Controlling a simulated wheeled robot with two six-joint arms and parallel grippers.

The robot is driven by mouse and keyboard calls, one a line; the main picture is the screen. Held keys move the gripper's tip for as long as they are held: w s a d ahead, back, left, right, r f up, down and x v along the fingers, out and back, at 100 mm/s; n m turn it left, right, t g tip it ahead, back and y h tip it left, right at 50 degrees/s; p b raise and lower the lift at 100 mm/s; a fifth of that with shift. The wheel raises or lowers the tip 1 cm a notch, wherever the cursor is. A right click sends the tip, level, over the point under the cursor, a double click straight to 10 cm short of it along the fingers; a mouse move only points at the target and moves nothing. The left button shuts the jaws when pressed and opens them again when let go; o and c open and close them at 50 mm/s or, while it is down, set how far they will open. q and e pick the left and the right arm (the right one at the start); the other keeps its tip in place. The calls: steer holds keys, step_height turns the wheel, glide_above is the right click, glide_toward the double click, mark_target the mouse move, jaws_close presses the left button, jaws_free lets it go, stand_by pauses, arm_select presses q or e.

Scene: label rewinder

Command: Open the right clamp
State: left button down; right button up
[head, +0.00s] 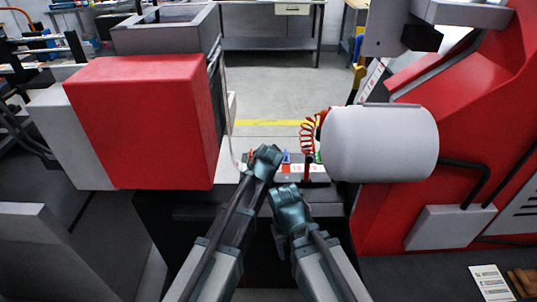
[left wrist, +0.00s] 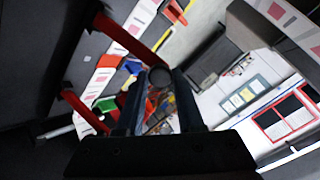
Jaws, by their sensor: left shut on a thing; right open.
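In the head view my left gripper (head: 265,154) reaches to the front of the low panel (head: 313,174) between the two machine halves. Its fingers are hidden by its own wrist there. In the left wrist view its fingers (left wrist: 158,88) are shut on a small round dark thing (left wrist: 160,75), maybe a knob. Two red bars (left wrist: 84,111) (left wrist: 132,42) stand by the labelled strip, perhaps clamp bars; I cannot tell which is the right clamp. My right gripper (head: 286,192) is open, lower and to the right of the left one. Its fingertips are hidden.
A red box-shaped housing (head: 140,122) stands at left. A large white roll (head: 380,143) and a red machine body (head: 480,140) stand at right. A coiled red hose (head: 307,138) hangs by the roll. Open floor lies behind the gap.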

stand_by(0.8)
arm_select(q)
steer(key=c, duration=0.5)
jaws_free()
steer(key=shift+c, duration=0.2)
steer(key=shift+r, duration=0.1)
arm_select(e)
steer(key=shift+r, duration=0.1)
